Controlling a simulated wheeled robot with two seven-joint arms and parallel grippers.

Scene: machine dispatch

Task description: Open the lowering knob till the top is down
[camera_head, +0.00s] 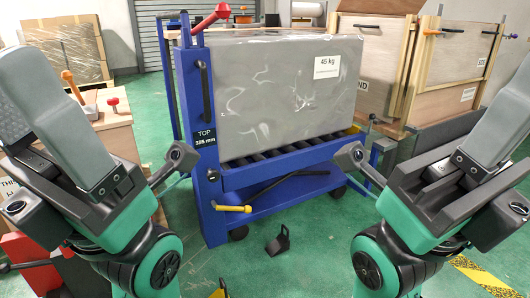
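A blue lift cart (268,194) stands in front of me, with a large grey box marked 45 kg (290,95) on its raised roller top (282,153). Its post carries a label reading TOP 385 mm (205,137). A red-ended lever (218,14) sits atop the post, and a yellow-ended lever (234,208) sticks out low. A small dark knob (213,175) sits on the post; I cannot tell which control is the lowering knob. My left gripper (98,182) is left of the cart and my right gripper (432,183) right of it. Both look open, empty and clear of it.
A black pedal-like piece (278,240) is low in front of the cart. Wooden crates (455,65) stand at the back right. A cardboard box (100,135) stands at the left, partly behind my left arm. Green floor (280,275) is open before the cart.

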